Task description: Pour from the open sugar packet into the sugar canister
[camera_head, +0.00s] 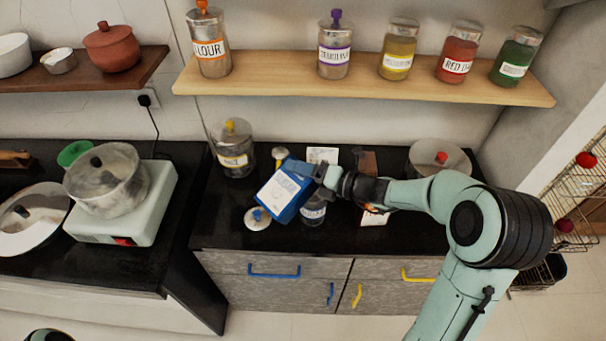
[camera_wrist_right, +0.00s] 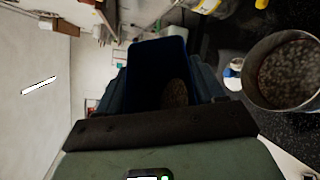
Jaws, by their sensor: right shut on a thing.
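The blue sugar packet (camera_head: 292,205) has a white label and is tilted above the counter. My right gripper (camera_head: 323,176) is shut on it. In the right wrist view I look into the packet's open top (camera_wrist_right: 157,65), with some brownish contents inside. The sugar canister (camera_head: 313,215) is a glass jar partly hidden behind the packet. An open round container (camera_wrist_right: 283,75), which looks like this canister, shows apart from the packet in the right wrist view. A white lid with a blue knob (camera_head: 257,218) lies to the left. My left gripper is not in view.
A yellow-knobbed jar (camera_head: 233,150) stands at the back left of the black counter, and a pot with a red knob (camera_head: 440,158) at the back right. A wooden shelf (camera_head: 365,88) with several jars hangs above. A hotplate with a pot (camera_head: 107,178) is further left.

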